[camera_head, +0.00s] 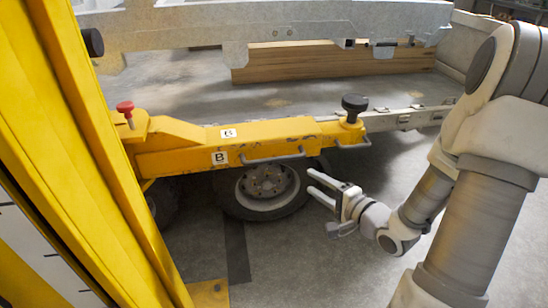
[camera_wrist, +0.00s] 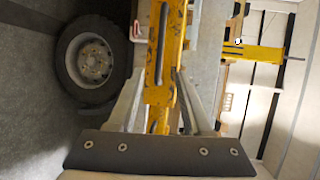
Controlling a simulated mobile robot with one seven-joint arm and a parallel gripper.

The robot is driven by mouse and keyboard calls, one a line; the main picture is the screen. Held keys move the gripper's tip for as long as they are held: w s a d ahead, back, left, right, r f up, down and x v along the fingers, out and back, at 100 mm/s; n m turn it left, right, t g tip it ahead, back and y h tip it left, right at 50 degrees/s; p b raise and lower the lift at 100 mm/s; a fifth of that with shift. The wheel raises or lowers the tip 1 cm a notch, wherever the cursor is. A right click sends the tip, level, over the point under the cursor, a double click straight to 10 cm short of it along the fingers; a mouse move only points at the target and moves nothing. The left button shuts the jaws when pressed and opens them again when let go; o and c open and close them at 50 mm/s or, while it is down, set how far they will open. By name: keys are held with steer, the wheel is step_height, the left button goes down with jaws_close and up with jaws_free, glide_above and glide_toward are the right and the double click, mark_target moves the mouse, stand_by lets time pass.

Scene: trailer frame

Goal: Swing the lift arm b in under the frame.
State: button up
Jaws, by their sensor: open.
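The yellow lift arm b (camera_head: 290,130), marked with a B label, runs from the yellow post at left toward the right. It has a red knob (camera_head: 125,108), a black knob (camera_head: 355,104) at its far end and grey bar handles (camera_head: 273,158) along its near side. The galvanised trailer frame (camera_head: 190,27) is above and beyond it. My gripper (camera_head: 312,186) is open and empty, apart from the arm, below its right half. In the wrist view, the yellow arm (camera_wrist: 163,95) lies between my open fingers (camera_wrist: 160,105) as seen, without visible grip.
A wheel (camera_head: 265,190) stands below the lift arm; it also shows in the wrist view (camera_wrist: 92,60). The yellow post (camera_head: 75,130) blocks the left. Concrete floor between the lift arm and the frame looks mostly clear.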

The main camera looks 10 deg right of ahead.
mark_target(277, 161)
steer(key=b+x, duration=0.4)
steer(key=x, duration=1.3)
steer(key=shift+w+a+b, duration=0.1)
steer(key=shift+w+b, duration=0.05)
steer(key=shift+b, duration=0.25)
jaws_close()
stand_by(0.5)
